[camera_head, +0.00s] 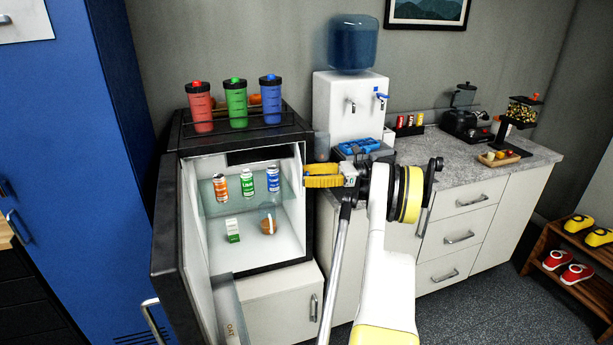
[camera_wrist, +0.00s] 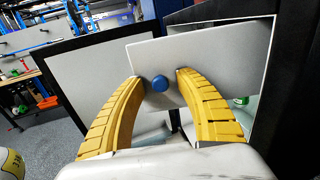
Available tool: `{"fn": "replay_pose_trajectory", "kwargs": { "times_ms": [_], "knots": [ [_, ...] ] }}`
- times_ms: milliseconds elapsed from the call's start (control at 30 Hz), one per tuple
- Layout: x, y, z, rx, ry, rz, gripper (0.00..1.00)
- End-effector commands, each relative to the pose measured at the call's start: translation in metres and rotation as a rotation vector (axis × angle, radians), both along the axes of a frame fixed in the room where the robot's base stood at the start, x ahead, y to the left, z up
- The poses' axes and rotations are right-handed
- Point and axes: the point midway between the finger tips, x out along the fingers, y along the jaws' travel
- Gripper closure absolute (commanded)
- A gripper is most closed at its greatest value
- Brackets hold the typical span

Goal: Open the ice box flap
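The fridge (camera_head: 245,255) stands with its door (camera_head: 195,245) swung open to the left. In the wrist view a pale flat flap (camera_wrist: 225,60) with a round blue knob (camera_wrist: 160,83) fills the middle. I cannot clearly make the flap out in the head view, where a dark slot (camera_head: 262,155) shows at the top of the fridge interior. My gripper (camera_head: 310,176) is at the right edge of the fridge opening, pointing left. In the wrist view my gripper (camera_wrist: 160,76) is open, and the knob appears between its curved yellow fingers with gaps on both sides.
Cans (camera_head: 246,181) stand on the glass shelf, with a small carton (camera_head: 232,230) and a round brown item (camera_head: 268,226) below. Three shakers (camera_head: 237,107) stand on the fridge. A water dispenser (camera_head: 335,100) and counter (camera_head: 450,155) are to the right, a blue locker (camera_head: 70,150) to the left.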

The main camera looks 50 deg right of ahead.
Motion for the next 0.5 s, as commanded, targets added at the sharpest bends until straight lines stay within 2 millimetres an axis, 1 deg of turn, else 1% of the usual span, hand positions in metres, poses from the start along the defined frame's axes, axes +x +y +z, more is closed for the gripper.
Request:
{"fn": "replay_pose_trajectory", "kwargs": {
  "times_ms": [267,367,500],
  "knots": [
    [-0.002,-0.002,0.002,0.001,-0.002,-0.003,0.6],
    [-0.01,-0.01,0.001,0.001,-0.003,-0.004,0.6],
    [-0.029,-0.027,0.001,0.001,-0.002,-0.004,0.6]
  ]
}}
